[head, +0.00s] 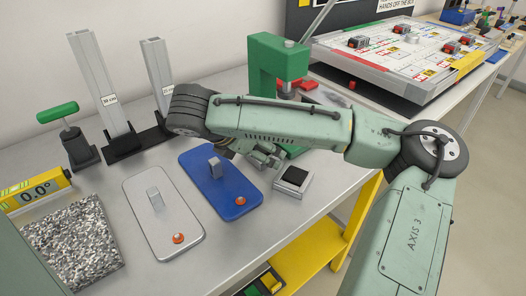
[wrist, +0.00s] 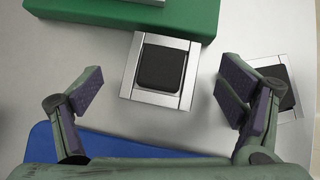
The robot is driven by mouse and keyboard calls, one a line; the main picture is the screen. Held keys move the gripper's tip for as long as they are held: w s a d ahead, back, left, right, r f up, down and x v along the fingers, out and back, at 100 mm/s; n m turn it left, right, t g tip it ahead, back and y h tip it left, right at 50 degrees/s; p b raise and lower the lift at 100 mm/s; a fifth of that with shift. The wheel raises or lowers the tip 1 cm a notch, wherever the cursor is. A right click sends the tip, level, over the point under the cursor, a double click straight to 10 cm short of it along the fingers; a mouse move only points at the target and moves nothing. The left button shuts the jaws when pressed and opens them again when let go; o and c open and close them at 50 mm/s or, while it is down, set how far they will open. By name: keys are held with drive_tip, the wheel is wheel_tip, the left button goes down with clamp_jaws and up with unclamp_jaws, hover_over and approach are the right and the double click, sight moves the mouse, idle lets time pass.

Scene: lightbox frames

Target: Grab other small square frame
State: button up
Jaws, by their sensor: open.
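A small square frame (wrist: 129,86) with a silver border and black centre lies flat between the spread fingers of my gripper (wrist: 162,90) in the wrist view, a little ahead of them. A second, similar square frame (wrist: 286,72) lies to the right, partly hidden by the right finger. In the head view one square frame (head: 293,181) shows on the bench, just right of my gripper (head: 262,156); the other seems hidden under my arm. My gripper is open and empty, with a gap on both sides of the first frame.
A green stand (head: 265,62) rises behind my gripper; its base (wrist: 110,12) lies just beyond the frame. A blue plate (head: 236,197) and a grey plate (head: 165,222) lie to the left. The bench front edge is close on the right.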

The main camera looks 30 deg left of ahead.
drive_tip(key=shift+w+f, duration=0.4)
drive_tip(key=shift+f, duration=0.05)
drive_tip(key=shift+c, duration=0.5)
drive_tip(key=c, duration=1.4)
